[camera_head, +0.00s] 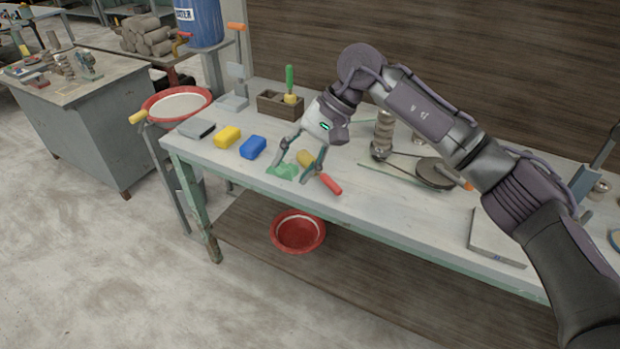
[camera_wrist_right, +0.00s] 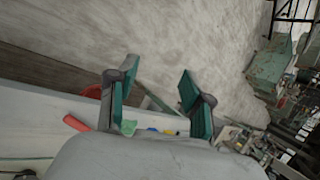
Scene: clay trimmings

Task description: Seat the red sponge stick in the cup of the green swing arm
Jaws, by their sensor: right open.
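The red handle also shows at the left of the right wrist view (camera_wrist_right: 76,123). My right gripper (camera_head: 292,169) is open and empty. The wrist view (camera_wrist_right: 158,68) shows nothing between the fingers. I cannot clearly make out the green swing arm or its cup. My left gripper is out of view.
A red-rimmed basin (camera_head: 152,106) stands left. Turntable (camera_head: 436,172) and flat grey slab (camera_head: 490,238) are right.

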